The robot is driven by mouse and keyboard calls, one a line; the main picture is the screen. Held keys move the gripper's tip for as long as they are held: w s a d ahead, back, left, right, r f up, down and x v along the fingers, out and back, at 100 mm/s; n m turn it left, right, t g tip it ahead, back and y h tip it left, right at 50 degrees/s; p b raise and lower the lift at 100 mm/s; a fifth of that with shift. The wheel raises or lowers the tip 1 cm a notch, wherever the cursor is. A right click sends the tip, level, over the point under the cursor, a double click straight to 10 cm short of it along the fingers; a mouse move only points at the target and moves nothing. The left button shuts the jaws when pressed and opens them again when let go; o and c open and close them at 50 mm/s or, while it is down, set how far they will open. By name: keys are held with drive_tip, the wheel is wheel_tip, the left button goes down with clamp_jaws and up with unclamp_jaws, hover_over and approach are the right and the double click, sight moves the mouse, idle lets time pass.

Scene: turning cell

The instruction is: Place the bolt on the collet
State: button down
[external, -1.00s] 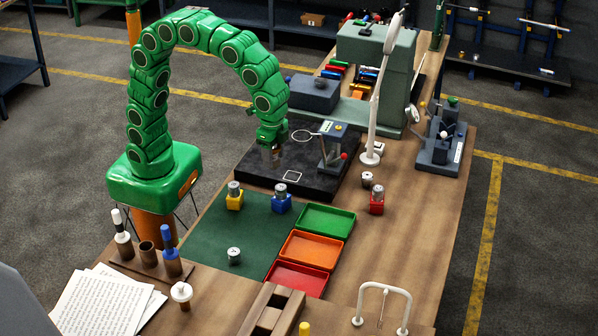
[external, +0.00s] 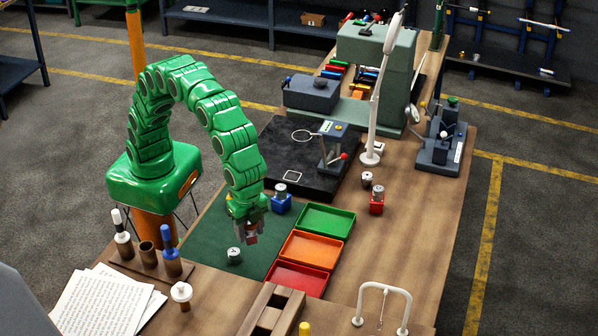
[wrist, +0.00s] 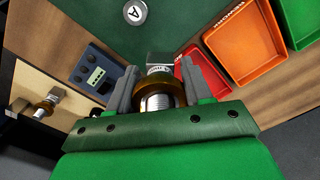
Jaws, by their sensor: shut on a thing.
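My gripper (external: 248,236) hangs low over the front right part of the green mat (external: 200,245), near the red and orange trays. It is shut on a silver ribbed piece with a brown ring, which looks like the bolt (wrist: 157,100); it sits between the two grey fingers in the wrist view. In the external view only a small reddish-brown part shows between the fingers. A small round pale-topped metal piece (external: 234,256) stands on the mat just left of the gripper. A disc marked A (wrist: 135,12) shows in the wrist view. I cannot tell which piece is the collet.
Green (external: 327,219), orange (external: 312,250) and red (external: 298,279) trays lie right of the gripper. A blue block (external: 281,206) with a metal piece stands behind it. A brown rack (external: 147,258) with upright tools is at left. A grey-blue box with a display (wrist: 95,77) shows in the wrist view.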

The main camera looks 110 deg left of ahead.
drive_tip(key=w, duration=0.4)
wheel_tip(320, 180, up, 3)
hover_over(367, 175)
drive_tip(key=shift+f, duration=4.6)
drive_tip(key=shift+f, duration=0.1)
drive_tip(key=shift+c, duration=2.4)
unclamp_jaws()
